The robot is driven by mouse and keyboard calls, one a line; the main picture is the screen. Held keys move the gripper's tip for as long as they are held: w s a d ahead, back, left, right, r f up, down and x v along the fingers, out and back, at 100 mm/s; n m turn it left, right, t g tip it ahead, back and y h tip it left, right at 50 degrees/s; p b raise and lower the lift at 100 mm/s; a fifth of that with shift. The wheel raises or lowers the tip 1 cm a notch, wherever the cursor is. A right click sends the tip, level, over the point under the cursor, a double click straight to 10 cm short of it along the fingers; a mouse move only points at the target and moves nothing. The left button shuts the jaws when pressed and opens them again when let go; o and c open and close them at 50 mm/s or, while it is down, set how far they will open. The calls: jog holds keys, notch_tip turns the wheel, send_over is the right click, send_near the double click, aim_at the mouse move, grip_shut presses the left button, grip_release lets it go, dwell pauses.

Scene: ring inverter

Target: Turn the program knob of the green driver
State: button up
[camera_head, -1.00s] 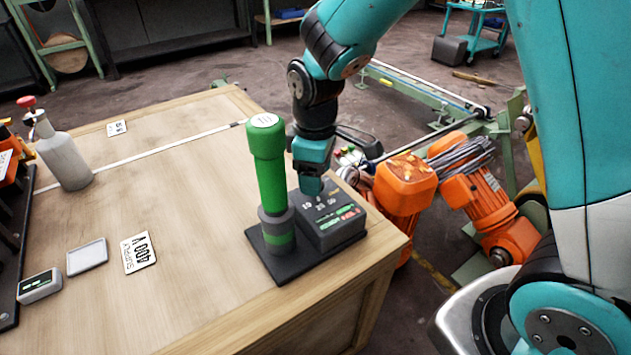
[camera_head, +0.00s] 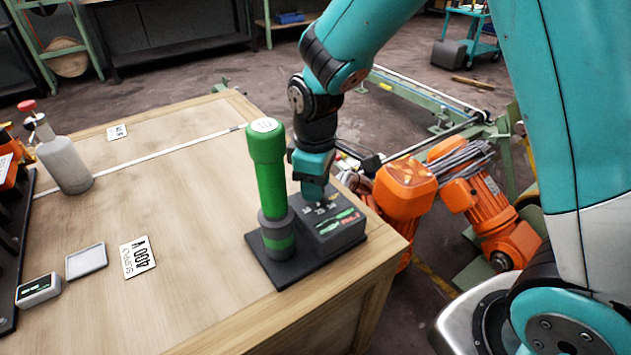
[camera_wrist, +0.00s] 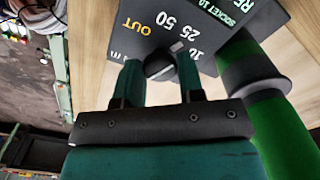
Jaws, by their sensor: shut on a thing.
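The green driver (camera_head: 269,170) stands upright in a dark socket on a black base plate near the table's right edge. Beside it sits a dark control box (camera_head: 335,231) with printed numbers and a small coloured display. My gripper (camera_head: 315,198) points down onto the top of this box, just right of the driver. In the wrist view my gripper (camera_wrist: 160,68) has its two fingers around the round dark program knob (camera_wrist: 158,66). A light mark on the knob shows near the printed 10, 25 and 50. In the head view the fingers hide the knob.
Orange motors (camera_head: 405,188) are beyond the table's right edge.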

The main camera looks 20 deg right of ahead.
jog(key=shift+r+m, duration=0.1)
jog(key=shift+m, duration=0.2)
jog(key=m+p, duration=0.2)
jog(key=shift+m, duration=0.3)
jog(key=m+p, duration=0.2)
jog(key=m, duration=0.2)
jog(key=shift+m, duration=0.3)
jog(key=o, duration=0.9)
notch_tip(320, 180, up, 17)
jog(key=shift+r+p, duration=0.15)
jog(key=shift+p, duration=0.95)
